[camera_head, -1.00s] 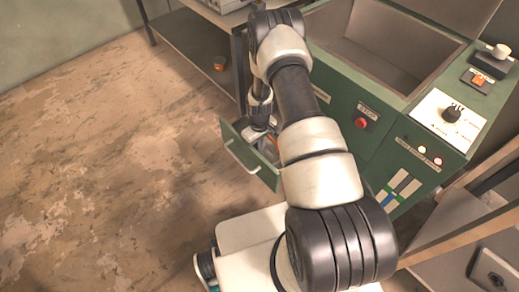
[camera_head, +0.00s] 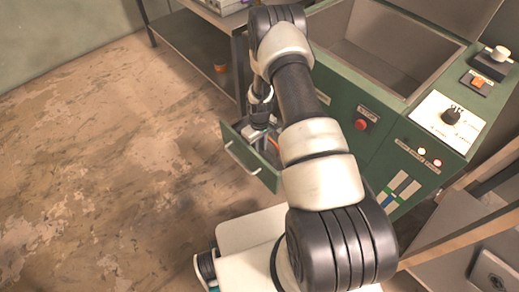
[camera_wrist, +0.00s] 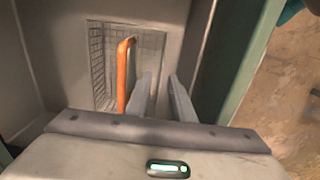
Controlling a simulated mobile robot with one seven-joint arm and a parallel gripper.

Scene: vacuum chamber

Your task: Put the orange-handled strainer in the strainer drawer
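The strainer is a mesh basket (camera_wrist: 98,62) with an upright orange handle (camera_wrist: 125,75). It sits inside the open green drawer (camera_head: 236,158), and its orange handle also shows there in the head view (camera_head: 273,143). My gripper (camera_wrist: 160,82) points down into the drawer. Its two grey fingers stand apart with an empty gap between them. In the wrist view the handle is to the left of both fingers, outside the gap. Part of the basket is hidden behind the fingers, and my arm hides part of the drawer in the head view.
The green cabinet (camera_head: 345,112) with an open chamber (camera_head: 378,55) stands right of the drawer. A metal table (camera_head: 200,35) is behind it, with a small orange object (camera_head: 220,68) low beneath. The floor (camera_head: 110,160) at left is clear.

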